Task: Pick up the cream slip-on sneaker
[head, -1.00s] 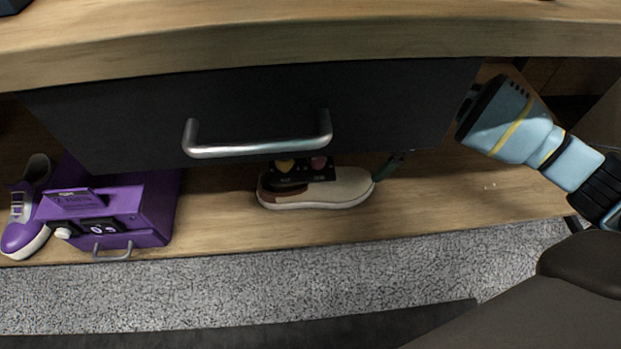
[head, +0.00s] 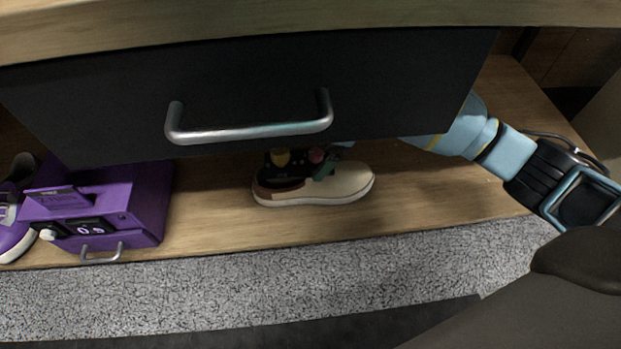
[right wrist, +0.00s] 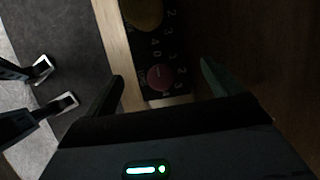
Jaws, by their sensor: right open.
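The cream slip-on sneaker (head: 335,184) lies on the low wooden shelf under the drawer in the head view. It has a brown section at its left end and a pale sole. My right arm reaches in from the right, partly hidden behind the drawer front. My right gripper (head: 325,166) is at the sneaker's upper edge, with a dark green finger over its opening; I cannot tell whether it touches. In the right wrist view, the right gripper's (right wrist: 158,78) two fingers are apart, and the sneaker cannot be made out between them.
A dark drawer front (head: 250,75) with a metal handle (head: 250,132) overhangs the shelf (head: 215,213). A dark panel with yellow and pink knobs (right wrist: 160,77) stands behind the sneaker. A purple box (head: 110,205) and a purple sneaker (head: 12,235) are at left.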

